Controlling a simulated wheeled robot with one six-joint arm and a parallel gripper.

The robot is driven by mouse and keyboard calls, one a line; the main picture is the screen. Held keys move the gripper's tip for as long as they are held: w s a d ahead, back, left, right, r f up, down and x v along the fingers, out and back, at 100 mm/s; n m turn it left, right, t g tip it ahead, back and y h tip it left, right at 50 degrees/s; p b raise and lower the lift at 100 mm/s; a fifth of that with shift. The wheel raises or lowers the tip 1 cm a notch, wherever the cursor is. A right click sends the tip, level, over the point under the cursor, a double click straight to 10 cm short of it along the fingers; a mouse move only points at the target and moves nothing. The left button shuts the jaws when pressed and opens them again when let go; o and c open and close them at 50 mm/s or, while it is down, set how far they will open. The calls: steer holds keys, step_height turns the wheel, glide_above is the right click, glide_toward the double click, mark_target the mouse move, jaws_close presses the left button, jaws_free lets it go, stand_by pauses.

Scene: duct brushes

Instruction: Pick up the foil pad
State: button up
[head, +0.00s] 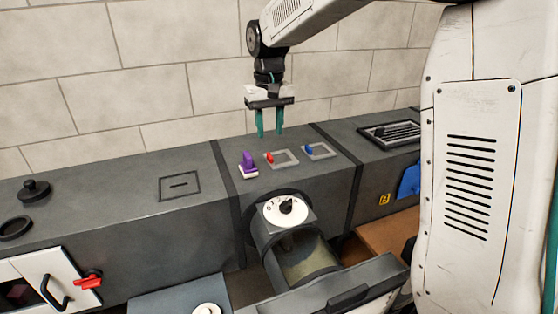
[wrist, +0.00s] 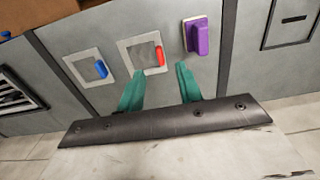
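No thing in view is plainly recognisable as a foil pad. A purple-handled block with a pale base (head: 248,166) sits on top of the grey duct; it also shows in the wrist view (wrist: 199,38). To its right in the head view are a red handle (head: 269,157) and a blue handle (head: 309,149), each at a pale square frame. In the wrist view the red handle (wrist: 161,55) is just beyond the gap between my fingers. My gripper (head: 270,134), with teal fingers (wrist: 160,76), is open and empty above the duct.
A white dial (head: 286,206) tops a round duct opening at the front. An open drawer (head: 345,290) juts out below it. A slotted vent (head: 392,133) is at the right. A black knob (head: 34,188) stands on the left duct top. A tiled wall (head: 150,60) is behind.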

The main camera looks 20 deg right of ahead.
mark_target(270, 155)
steer(key=shift+w+f, duration=0.3)
steer(key=shift+f, duration=0.05)
steer(key=f, duration=0.7)
steer(key=shift+w+d+f, duration=0.1)
steer(key=shift+w+f, duration=0.1)
jaws_close()
